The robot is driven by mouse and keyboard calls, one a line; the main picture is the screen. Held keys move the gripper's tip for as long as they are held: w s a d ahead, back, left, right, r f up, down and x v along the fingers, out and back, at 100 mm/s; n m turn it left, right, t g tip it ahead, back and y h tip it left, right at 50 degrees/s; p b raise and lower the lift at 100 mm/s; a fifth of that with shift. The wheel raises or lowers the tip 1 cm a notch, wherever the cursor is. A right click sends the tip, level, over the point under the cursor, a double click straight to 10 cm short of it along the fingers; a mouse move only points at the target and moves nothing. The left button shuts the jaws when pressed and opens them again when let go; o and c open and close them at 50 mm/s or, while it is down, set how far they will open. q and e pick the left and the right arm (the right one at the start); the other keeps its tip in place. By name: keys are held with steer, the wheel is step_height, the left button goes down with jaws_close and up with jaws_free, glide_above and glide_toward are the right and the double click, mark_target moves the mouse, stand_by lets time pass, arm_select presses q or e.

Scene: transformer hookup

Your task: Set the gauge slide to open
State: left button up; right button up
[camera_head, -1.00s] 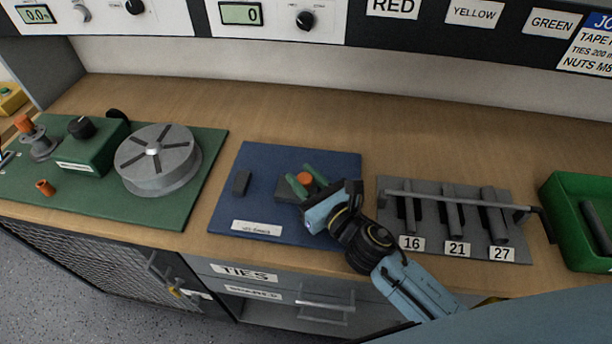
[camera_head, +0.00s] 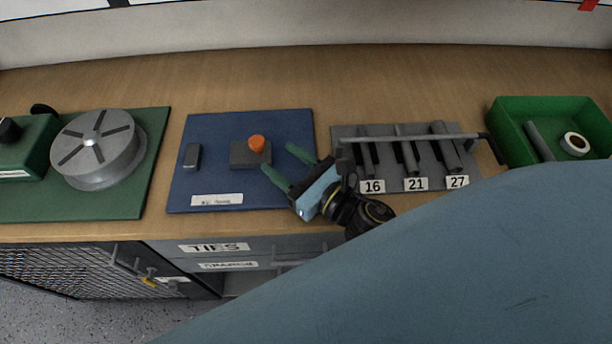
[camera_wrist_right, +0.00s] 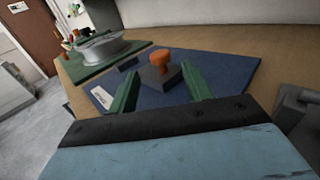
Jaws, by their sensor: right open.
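The gauge slide seems to be the grey block with an orange knob (camera_head: 257,144) on the blue board (camera_head: 215,135). The knob stands upright on the block (camera_head: 243,158). It also shows in the right wrist view (camera_wrist_right: 160,58), ahead of my fingers and between their lines. My right gripper (camera_head: 287,161) is open, with green fingers just right of the block and apart from the knob. In the right wrist view the two fingers (camera_wrist_right: 158,88) are spread wide with nothing between them. The label on the board is too blurred to read. My left gripper is not in view.
A small dark block (camera_head: 192,156) sits at the board's left. A green board with a grey reel (camera_head: 97,148) is at the left. A grey rack (camera_head: 346,133) labelled 16, 21 and 27 stands right of the gripper. A green tray (camera_head: 500,118) holds a tape roll.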

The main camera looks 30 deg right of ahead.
steer(key=b+v, duration=0.1)
steer(key=v, duration=0.3)
steer(key=shift+f, duration=0.1)
steer(key=shift+s+d, duration=0.15)
steer(key=shift+s, duration=0.55)
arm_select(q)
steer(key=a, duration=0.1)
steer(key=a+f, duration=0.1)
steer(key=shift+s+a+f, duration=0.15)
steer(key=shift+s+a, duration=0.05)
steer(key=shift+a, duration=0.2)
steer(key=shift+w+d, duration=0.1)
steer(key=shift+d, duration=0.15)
